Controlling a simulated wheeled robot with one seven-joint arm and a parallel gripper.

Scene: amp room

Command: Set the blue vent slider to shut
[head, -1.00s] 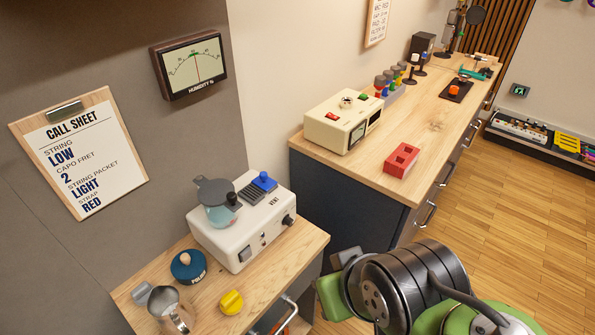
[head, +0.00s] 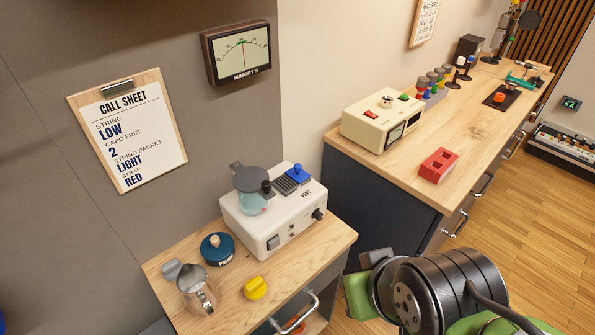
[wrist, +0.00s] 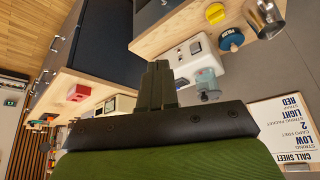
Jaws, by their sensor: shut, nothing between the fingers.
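The blue vent slider (head: 296,173) sits on top of the white humidifier (head: 272,222), at the back right beside dark vent slats (head: 287,184) and a VENT label. I cannot read its setting. The humidifier stands on the small wooden cabinet; it also shows in the wrist view (wrist: 184,55). My gripper (wrist: 156,64) is shut and empty in the wrist view, apart from the humidifier. In the head view my arm is at the lower right, and the fingertips are not clear there.
A blue lidded pot (head: 217,249), a metal pitcher (head: 197,291) and a yellow knob-like piece (head: 255,288) stand on the cabinet top. A humidity gauge (head: 237,54) hangs on the wall.

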